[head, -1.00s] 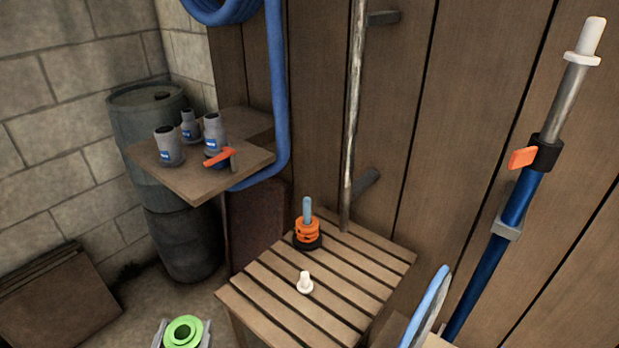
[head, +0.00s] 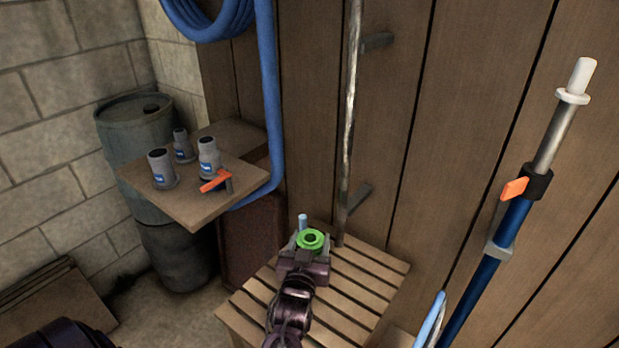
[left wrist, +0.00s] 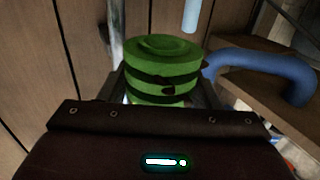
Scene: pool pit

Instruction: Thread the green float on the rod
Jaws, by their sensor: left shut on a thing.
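In the left wrist view the green float (left wrist: 163,70) stands between the fingers. The light blue rod (head: 303,222) shows only its top, just left of and behind the float. In the left wrist view the rod (left wrist: 190,14) is beyond the float, slightly right. The float is beside the rod, not around it. The rod's lower part and its orange float are hidden. My right gripper is not in view.
The slatted table (head: 365,285) has bare slats on the right. A wooden shelf (head: 195,210) holds grey fittings and an orange-handled valve. A blue hose (head: 268,110) hangs behind it. A blue pole (head: 490,270) leans at the right.

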